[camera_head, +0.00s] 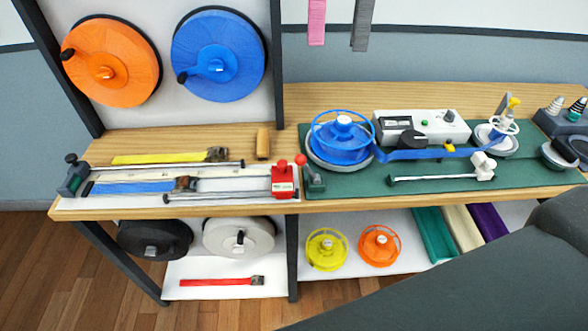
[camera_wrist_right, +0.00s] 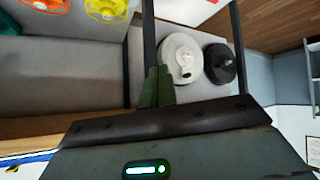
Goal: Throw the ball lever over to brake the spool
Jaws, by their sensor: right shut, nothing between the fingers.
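The blue spool (camera_head: 340,140) with a wire-like rim and white hub stands on the green mat (camera_head: 360,186). A blue strap (camera_head: 415,154) runs from it to the right. A lever with a red ball (camera_head: 300,160) stands at the spool's front left, tilted left from a dark block (camera_head: 314,181). My right gripper (camera_wrist_right: 156,86) shows in the right wrist view as two dark green fingers together, empty, with shelf items beyond. It is outside the head view, where a dark arm link of mine covers the lower right. My left gripper is not in view.
A red clamp block (camera_head: 283,181) with its own small red knob sits left of the lever. A grey-white box with a black dial (camera_head: 412,140) stands right of the spool. The shelf below holds a yellow reel (camera_head: 326,249) and an orange reel (camera_head: 379,246).

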